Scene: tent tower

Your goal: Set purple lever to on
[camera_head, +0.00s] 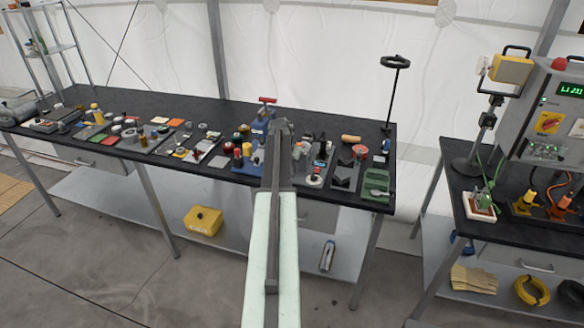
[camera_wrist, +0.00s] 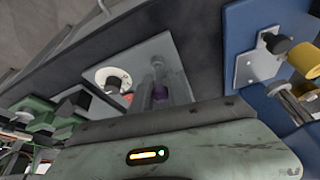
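The purple lever (camera_wrist: 160,95) shows as a small dark purple part near the middle of the wrist view. It stands at the edge of a light grey plate (camera_wrist: 185,62), partly covered by grey parts close to it. A round white and black dial (camera_wrist: 113,78) is on the same plate, left of the lever. In the head view my arm reaches over the workbench and its end (camera_head: 280,128) is above the bench's right half; the lever cannot be made out there. My fingertips cannot be told apart clearly, nor whether they touch the lever.
The black workbench (camera_head: 225,112) carries many small fixtures on its left. A blue plate with yellow knobs (camera_wrist: 262,55) lies right of the grey plate in the wrist view. Green parts (camera_wrist: 62,115) lie to the left. A tall black stand (camera_head: 391,95) rises at the bench's right end.

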